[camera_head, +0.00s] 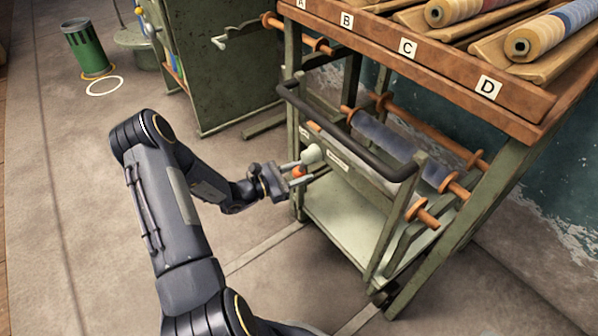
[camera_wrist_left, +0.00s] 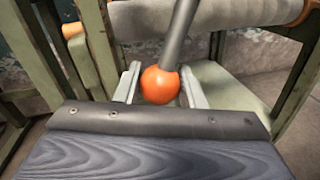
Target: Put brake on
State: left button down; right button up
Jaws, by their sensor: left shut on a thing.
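The brake lever shows in the left wrist view as a grey rod (camera_wrist_left: 178,32) ending in an orange ball knob (camera_wrist_left: 160,85). The orange knob also shows in the head view (camera_head: 299,171), at the near left side of a pale green cart (camera_head: 335,222) with a black handle (camera_head: 392,172). My left gripper (camera_head: 301,176) is shut on the knob, with one finger on each side of it in the left wrist view (camera_wrist_left: 160,88). Much of the lever is hidden in the head view. My right gripper is in neither view.
A wooden rack (camera_head: 425,72) labelled A to D, with rolls on top, stands over the cart. Orange-ended rollers (camera_head: 437,190) sit in and behind the cart. A green cabinet (camera_head: 230,80) and green bin (camera_head: 86,50) stand further back. Floor at left is clear.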

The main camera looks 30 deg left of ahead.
pick_arm(q)
jog(key=s+d+n+t+p, duration=0.2)
jog(key=d+n+p, duration=0.3)
jog(key=n, duration=0.4)
jog(key=shift+s+d+n+p, duration=0.35)
jog(key=shift+s+d, duration=0.1)
jog(key=shift+d, duration=0.55)
jog(key=c, duration=1.3)
grip_release()
jog(key=shift+o, duration=0.2)
jog(key=p+v, duration=0.1)
jog(key=v, duration=0.7)
jog(key=shift+r, duration=0.1)
